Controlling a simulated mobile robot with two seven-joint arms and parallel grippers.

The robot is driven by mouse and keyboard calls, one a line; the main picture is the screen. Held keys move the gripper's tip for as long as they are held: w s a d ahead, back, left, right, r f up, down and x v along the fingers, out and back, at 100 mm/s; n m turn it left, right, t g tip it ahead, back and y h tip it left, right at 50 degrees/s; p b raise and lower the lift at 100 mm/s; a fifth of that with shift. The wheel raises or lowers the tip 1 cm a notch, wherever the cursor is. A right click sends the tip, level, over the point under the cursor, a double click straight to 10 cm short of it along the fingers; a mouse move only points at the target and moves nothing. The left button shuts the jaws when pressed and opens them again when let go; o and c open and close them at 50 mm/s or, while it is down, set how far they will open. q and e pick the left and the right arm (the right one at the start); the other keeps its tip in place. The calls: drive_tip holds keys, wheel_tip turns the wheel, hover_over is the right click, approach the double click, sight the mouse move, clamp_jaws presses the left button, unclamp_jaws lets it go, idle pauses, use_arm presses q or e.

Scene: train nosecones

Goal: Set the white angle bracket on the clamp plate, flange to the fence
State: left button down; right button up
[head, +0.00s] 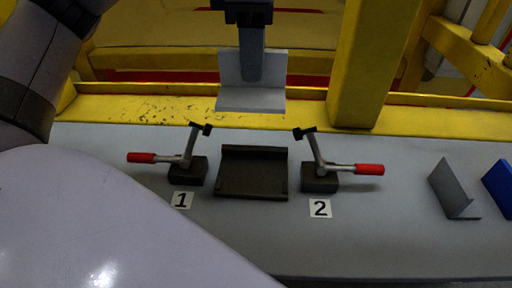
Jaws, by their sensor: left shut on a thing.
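My left gripper (252,78) points down at the top middle of the head view. It is shut on a pale angle bracket (252,100), which hangs in the air beyond and above the clamp plate. The bracket's upright flange is at the back and its flat leg faces me. The dark clamp plate (252,175) lies bare on the bench, with a raised fence (254,150) along its far edge. Toggle clamp 1 (187,168) stands left of the plate and toggle clamp 2 (319,180) right of it, both with arms raised. My right gripper is not in view.
A grey angle bracket (454,190) and a blue part (498,187) stand at the bench's right. Red clamp handles stick outward on both sides. A yellow post (370,65) and rail (150,108) border the back. The grey bench (400,245) is clear in front.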

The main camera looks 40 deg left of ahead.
use_arm(q)
drive_tip(key=shift+f+b, duration=1.5)
drive_tip(key=shift+f, duration=6)
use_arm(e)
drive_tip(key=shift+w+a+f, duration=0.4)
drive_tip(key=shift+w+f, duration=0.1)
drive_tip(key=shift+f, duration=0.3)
use_arm(q)
drive_tip(key=shift+f+b, duration=0.25)
drive_tip(key=shift+b, duration=0.05)
drive_tip(key=c, duration=1.1)
unclamp_jaws()
drive_tip(key=shift+r, duration=0.1)
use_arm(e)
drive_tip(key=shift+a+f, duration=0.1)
